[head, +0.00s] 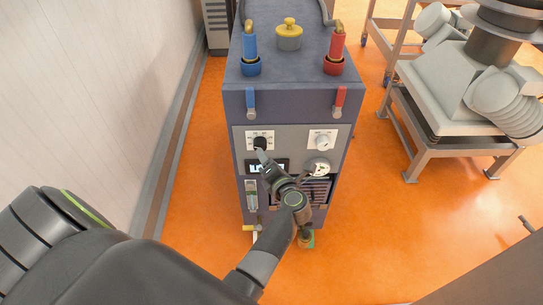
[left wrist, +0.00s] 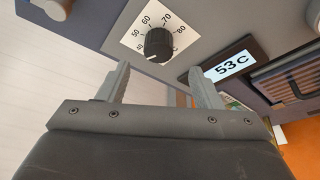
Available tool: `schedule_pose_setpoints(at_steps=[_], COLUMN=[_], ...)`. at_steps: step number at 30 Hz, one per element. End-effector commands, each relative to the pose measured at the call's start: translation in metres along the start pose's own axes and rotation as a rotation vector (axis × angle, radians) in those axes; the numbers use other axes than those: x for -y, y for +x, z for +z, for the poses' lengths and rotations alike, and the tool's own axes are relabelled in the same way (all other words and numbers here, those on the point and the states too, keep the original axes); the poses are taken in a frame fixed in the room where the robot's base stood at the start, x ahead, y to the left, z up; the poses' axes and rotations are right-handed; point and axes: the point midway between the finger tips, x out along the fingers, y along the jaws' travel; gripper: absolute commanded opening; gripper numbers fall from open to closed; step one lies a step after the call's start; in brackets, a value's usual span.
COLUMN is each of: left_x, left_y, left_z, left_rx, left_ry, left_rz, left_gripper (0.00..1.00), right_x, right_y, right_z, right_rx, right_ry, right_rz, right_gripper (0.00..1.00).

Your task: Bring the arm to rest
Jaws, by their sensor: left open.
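My left arm comes in from the left in the head view, and its gripper (head: 262,160) is in front of the cabinet's panel, just below the black dial knob (head: 260,143). In the left wrist view the two fingers of my left gripper (left wrist: 158,88) are apart with nothing between them. The black knob (left wrist: 158,45) sits above the gap on a white scale marked 40 to 80. A display (left wrist: 230,65) reading 53 C is to the right of the fingers. My right gripper is not in view.
A wall (head: 90,80) is at left. Grey machinery on a stand (head: 450,140) is at right. The orange floor (head: 385,220) between is clear.

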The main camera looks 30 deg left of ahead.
Motion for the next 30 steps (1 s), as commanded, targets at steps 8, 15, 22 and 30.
schedule_pose_setpoints(at_steps=[8,15,22,30], left_x=[0.002,0.043,0.139,0.223], left_y=[0.001,0.005,-0.019,-0.083], left_z=[-0.002,-0.037,-0.128,-0.305], left_rx=[0.009,0.197,0.524,0.901], left_ry=[0.023,0.462,1.159,1.839], left_rz=[0.004,0.032,-0.088,-0.417], left_gripper=[0.59,0.59,0.59,0.59], right_x=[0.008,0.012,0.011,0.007], right_y=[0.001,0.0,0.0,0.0], right_z=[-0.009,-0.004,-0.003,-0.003], right_rx=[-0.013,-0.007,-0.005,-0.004], right_ry=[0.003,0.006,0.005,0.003], right_rz=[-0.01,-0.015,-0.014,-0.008], right_gripper=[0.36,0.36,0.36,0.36])
